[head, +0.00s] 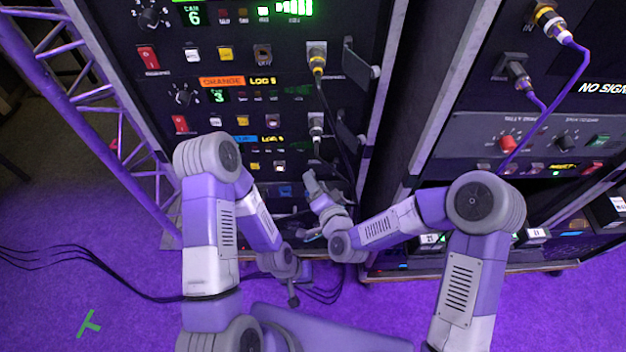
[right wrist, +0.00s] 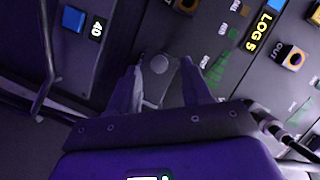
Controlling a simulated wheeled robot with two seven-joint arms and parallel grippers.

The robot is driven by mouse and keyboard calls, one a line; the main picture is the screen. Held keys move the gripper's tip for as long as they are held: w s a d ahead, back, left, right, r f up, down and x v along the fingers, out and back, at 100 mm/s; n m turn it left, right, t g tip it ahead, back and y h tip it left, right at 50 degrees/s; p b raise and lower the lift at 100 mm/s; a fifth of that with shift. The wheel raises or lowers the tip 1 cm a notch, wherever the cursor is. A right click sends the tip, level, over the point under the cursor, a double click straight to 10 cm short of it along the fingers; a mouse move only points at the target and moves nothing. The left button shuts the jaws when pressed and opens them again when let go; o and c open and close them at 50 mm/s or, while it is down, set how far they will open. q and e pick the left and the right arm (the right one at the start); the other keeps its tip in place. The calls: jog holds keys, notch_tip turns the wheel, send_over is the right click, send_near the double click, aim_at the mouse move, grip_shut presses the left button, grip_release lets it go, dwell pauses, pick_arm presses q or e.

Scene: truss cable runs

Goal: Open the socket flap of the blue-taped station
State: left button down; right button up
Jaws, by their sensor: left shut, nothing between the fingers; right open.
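The blue-taped station is the lower row of the left rack, marked by a blue tape strip (head: 242,139) and a yellow LOG 5 label (right wrist: 265,25). My right gripper (head: 317,186) is in front of this rack's lower right part. In the right wrist view its two fingers (right wrist: 160,72) are apart, with a grey plate bearing a round pale knob (right wrist: 159,63) between or just beyond them. This may be the socket flap; I cannot tell whether the fingers touch it. In the head view the gripper hides that spot. My left gripper (head: 293,299) is shut and empty, low before the rack.
The orange-taped station (head: 222,82) is above, with a plugged socket (head: 316,122). Flaps (head: 361,73) stand out at the right of the upper sockets, and black cables hang down there. A truss (head: 95,110) stands at left. A second rack (head: 480,130) stands at right.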

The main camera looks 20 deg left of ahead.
jog(key=shift+x, duration=1.25)
grip_shut()
